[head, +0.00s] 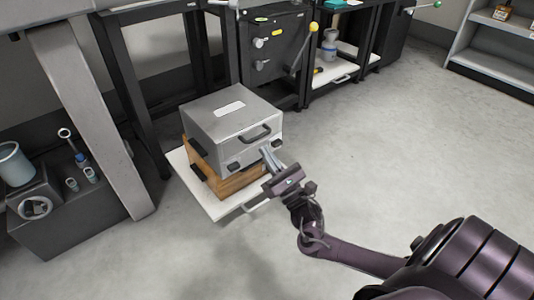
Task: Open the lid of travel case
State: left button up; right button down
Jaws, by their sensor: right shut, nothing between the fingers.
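The travel case (213,118) is a grey metal box with a pale label on its lid and a dark handle (255,134) on its front. Its lid looks closed. My left gripper is not in view.
A dark bench with a metal cup (13,163) and small items stands at the left, beside a slanted grey post (90,120). A black cabinet (272,55) with a yellow-knobbed lever (313,27) stands behind. The floor (400,150) at the right is clear, up to grey shelves (488,65).

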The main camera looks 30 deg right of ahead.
jog(key=shift+w+r, duration=0.2)
jog(key=shift+r, duration=0.8)
